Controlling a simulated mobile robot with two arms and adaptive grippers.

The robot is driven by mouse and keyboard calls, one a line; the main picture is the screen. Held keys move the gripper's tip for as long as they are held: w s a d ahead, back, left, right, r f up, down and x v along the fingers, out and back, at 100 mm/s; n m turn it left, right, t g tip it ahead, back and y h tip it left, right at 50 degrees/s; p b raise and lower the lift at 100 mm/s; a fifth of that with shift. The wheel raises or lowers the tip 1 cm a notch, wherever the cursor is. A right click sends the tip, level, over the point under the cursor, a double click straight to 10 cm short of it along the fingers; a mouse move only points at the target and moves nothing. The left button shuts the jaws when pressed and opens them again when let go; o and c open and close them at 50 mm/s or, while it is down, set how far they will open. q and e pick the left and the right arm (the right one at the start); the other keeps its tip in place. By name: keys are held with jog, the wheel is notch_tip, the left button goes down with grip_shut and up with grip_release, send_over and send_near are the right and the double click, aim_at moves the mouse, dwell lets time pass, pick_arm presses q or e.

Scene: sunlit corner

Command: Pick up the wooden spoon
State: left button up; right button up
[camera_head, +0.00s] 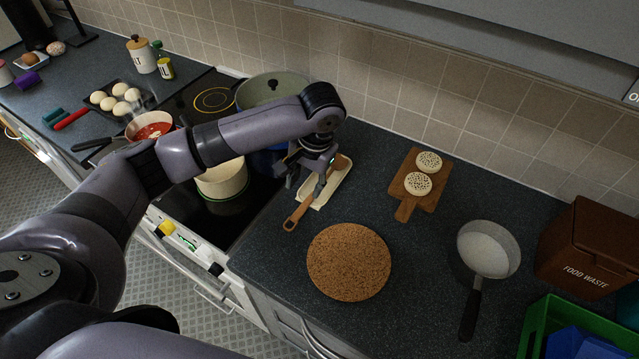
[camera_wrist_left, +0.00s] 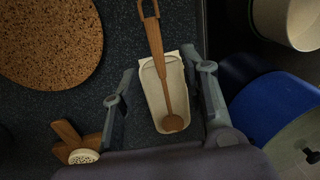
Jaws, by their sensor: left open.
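The wooden spoon (camera_head: 302,207) rests on a cream spoon rest (camera_head: 339,184) on the dark counter, right of the stove. In the left wrist view the spoon (camera_wrist_left: 157,55) lies lengthwise, its round end in the spoon rest (camera_wrist_left: 153,101) and its looped handle past the rest's edge. My left gripper (camera_head: 316,180) is over the spoon rest in the head view and hides part of it. In the left wrist view the left gripper's (camera_wrist_left: 158,88) fingers are spread, one on each side of the spoon and rest, with nothing held. My right gripper is not in view.
A round cork mat (camera_head: 349,262) lies just in front of the spoon. A wooden board (camera_head: 407,205) with two round pieces and a pan (camera_head: 487,250) are to the right. The stove with a cream pot (camera_head: 222,180) and a large pot (camera_head: 272,88) is to the left.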

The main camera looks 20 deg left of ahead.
aim_at(302, 208)
pick_arm(q)
jog(key=f, duration=0.4)
jog(key=shift+a+p, duration=0.35)
jog(key=shift+p, duration=0.05)
jog(key=shift+f, duration=0.3)
notch_tip(302, 208, down, 4)
jog(key=shift+s+a+r+p, duration=0.15)
jog(key=shift+p, duration=0.9)
jog(key=shift+a+f, duration=0.1)
jog(key=shift+f, duration=0.4)
grip_shut()
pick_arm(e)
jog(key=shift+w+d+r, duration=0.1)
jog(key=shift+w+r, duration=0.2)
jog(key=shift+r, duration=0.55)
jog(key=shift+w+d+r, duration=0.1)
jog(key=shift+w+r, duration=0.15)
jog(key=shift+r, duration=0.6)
